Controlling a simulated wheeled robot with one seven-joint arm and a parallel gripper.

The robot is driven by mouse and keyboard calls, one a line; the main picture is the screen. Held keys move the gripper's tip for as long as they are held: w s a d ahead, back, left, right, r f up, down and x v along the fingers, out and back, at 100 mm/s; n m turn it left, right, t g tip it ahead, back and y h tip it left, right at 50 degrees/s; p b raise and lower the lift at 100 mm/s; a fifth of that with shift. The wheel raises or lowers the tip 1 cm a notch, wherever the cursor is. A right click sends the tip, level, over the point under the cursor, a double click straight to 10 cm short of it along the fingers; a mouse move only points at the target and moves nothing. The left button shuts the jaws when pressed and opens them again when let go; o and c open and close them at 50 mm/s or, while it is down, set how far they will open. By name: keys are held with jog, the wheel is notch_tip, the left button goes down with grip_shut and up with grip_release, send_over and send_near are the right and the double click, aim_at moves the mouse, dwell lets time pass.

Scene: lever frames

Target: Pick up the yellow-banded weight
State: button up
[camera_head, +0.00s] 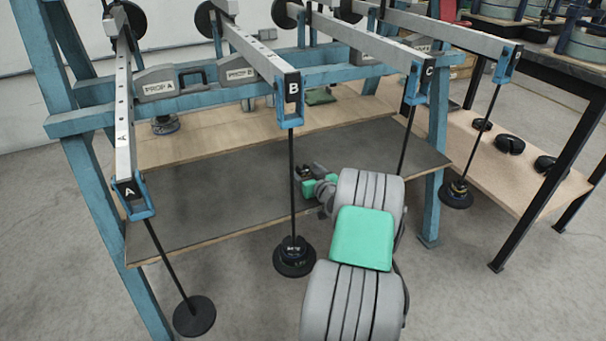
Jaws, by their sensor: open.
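A small stack of dark weights (457,192) sits at the foot of the hanger under beam D, at the right; a thin yellowish band seems to show on it, too small to be sure. No other weight shows a clear yellow band. My gripper (306,172) is small in the view, over the dark shelf board near the middle. It is open, with nothing visible between its fingers. It is well to the left of that stack and apart from it. My grey and green arm hides part of the gripper and the lower end of hanger C.
Beam B's hanger carries dark weights (294,257); beam A's hanger ends in a bare plate (194,316). Several black slotted weights (510,144) lie on the low wooden shelf (540,185) at right. Blue frame posts (433,195) and hanging rods stand around the dark board (215,190).

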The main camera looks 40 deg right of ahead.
jog(key=c, duration=1.5)
jog(key=shift+o, duration=0.2)
notch_tip(320, 180, up, 4)
jog(key=shift+r+p, duration=0.15)
jog(key=shift+p, duration=1.05)
jog(key=s+a+r+p, duration=0.6)
jog(key=s+a+r, duration=0.1)
jog(key=a+r, duration=0.4)
jog(key=shift+s+a+r+p, duration=0.15)
jog(key=shift+a+r+p, duration=0.15)
jog(key=shift+a+r, duration=0.15)
